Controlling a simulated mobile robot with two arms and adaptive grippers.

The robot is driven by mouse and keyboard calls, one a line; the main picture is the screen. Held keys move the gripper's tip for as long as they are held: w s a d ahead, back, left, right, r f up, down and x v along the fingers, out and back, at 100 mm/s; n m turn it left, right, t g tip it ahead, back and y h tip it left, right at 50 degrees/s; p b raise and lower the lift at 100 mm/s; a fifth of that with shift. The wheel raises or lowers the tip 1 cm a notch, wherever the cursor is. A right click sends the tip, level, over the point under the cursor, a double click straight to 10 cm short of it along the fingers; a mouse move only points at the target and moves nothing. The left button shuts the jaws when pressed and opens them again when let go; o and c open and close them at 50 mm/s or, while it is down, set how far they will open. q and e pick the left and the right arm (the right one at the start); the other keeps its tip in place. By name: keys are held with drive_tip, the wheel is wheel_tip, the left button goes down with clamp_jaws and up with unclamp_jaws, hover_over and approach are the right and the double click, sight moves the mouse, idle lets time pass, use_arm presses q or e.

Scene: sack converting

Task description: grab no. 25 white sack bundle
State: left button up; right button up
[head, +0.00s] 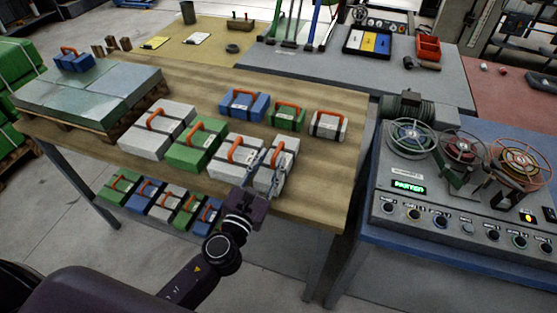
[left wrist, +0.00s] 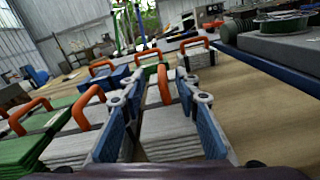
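Several white sack bundles with orange handles are on the wooden table: a large one at left (head: 140,143), one in the front middle (head: 226,167), one at front right (head: 286,176) and a small one at back right (head: 328,129). I cannot read a number 25 on any. My left gripper (head: 266,164) is over the front right bundle. In the left wrist view, its blue fingers (left wrist: 158,90) are apart, with an orange handle (left wrist: 164,84) and the white bundle (left wrist: 168,132) showing between them. Contact cannot be told. My right gripper is not in view.
Green bundles (head: 192,157) and blue bundles (head: 242,108) stand close by on the table (head: 330,190). More bundles sit on a lower level at the front (head: 161,207). A control console with reels (head: 450,215) stands right. Bare tabletop lies right of the bundles.

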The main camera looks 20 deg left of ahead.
sight(278, 148)
use_arm(q)
drive_tip(key=shift+w, duration=0.45)
drive_tip(key=w, duration=0.3)
drive_tip(key=shift+w+d+f+p, duration=0.2)
drive_tip(key=shift+w+d+p, duration=0.05)
drive_tip(key=shift+w+p, duration=0.1)
drive_tip(key=shift+w, duration=0.4)
drive_tip(key=c, duration=0.7)
clamp_jaws()
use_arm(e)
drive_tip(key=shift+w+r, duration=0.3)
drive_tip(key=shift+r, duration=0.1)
